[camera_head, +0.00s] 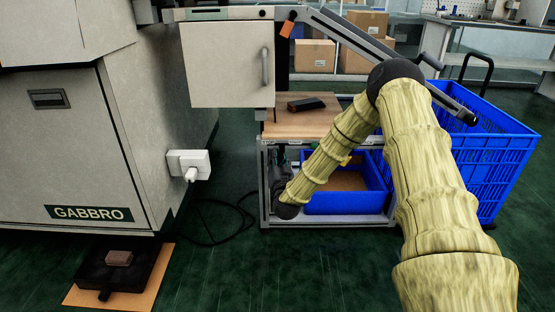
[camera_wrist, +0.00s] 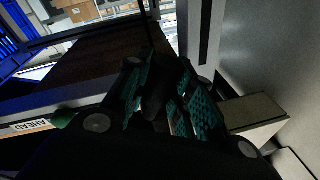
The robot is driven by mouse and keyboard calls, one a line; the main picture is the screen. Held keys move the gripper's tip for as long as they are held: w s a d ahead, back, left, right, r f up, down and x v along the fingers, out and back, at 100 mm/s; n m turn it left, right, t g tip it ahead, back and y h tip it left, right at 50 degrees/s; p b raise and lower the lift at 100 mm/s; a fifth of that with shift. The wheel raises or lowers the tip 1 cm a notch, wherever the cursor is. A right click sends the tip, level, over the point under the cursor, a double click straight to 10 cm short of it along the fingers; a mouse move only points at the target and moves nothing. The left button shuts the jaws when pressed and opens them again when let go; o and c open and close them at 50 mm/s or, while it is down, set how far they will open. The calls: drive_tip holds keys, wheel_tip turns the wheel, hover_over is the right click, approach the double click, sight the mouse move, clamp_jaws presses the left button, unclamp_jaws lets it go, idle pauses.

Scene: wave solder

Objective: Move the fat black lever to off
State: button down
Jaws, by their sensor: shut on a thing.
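My gripper (camera_wrist: 160,100) fills the middle of the wrist view, its two teal-padded fingers closed around a dark, thick piece. That piece looks like the fat black lever (camera_wrist: 156,90); its edges are hard to make out in the shadow, and its base is hidden by my fingers. In the head view my gripper (camera_head: 279,172) is small and dark, at the left side of the metal-framed bench, below the wooden top. The lever cannot be told apart from my gripper there, and I cannot read its position.
The bench's wooden top (camera_head: 290,124) carries a black object (camera_head: 306,104). A blue bin (camera_head: 347,203) sits on the lower shelf, beside my forearm. The grey GABBRO machine (camera_head: 75,150) with a white box (camera_head: 188,164) stands left. A blue crate (camera_head: 490,150) stands right.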

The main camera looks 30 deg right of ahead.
idle(0.3)
drive_tip(key=c, duration=1.2)
unclamp_jaws()
drive_tip(key=v, duration=1.2)
